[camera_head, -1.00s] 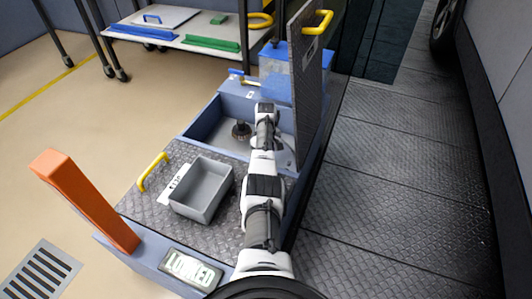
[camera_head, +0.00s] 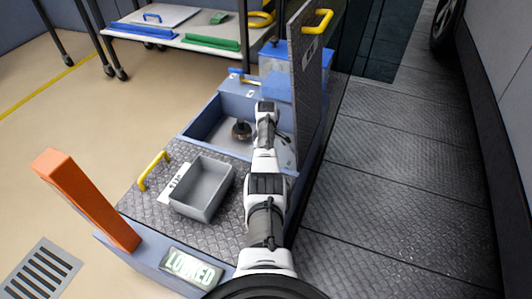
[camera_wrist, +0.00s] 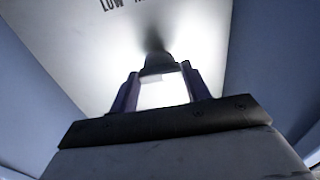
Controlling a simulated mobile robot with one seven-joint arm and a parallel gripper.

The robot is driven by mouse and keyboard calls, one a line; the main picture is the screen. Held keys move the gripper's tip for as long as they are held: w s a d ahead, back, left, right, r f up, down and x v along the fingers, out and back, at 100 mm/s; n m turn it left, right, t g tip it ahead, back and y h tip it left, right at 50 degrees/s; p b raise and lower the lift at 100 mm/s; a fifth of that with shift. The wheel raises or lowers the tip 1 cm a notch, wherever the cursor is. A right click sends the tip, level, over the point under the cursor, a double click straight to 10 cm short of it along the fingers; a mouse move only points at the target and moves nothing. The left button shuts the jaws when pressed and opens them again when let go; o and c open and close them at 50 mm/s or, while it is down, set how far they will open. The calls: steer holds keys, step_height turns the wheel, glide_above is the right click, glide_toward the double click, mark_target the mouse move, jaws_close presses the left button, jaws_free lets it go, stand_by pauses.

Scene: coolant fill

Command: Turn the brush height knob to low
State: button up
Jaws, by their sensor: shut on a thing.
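In the wrist view, the dark round brush height knob (camera_wrist: 158,64) sits on a pale panel (camera_wrist: 85,60). The printed word LOW is at the top edge of the picture, with part of another word beside it. My gripper (camera_wrist: 160,76) is shut on the knob, one finger on each side. Which mark the knob points to cannot be made out. In the head view, my arm reaches into the open compartment (camera_head: 203,122) of the machine; my fingers and the knob are hidden there.
A raised lid (camera_head: 309,85) with a yellow handle stands close to the right of my arm. A grey bin (camera_head: 202,188) and an orange post (camera_head: 85,200) are nearer.

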steer(key=o, duration=1)
steer(key=shift+c, duration=0.2)
step_height(320, 180, up, 14)
steer(key=p, duration=0.5)
steer(key=shift+p, duration=0.3)
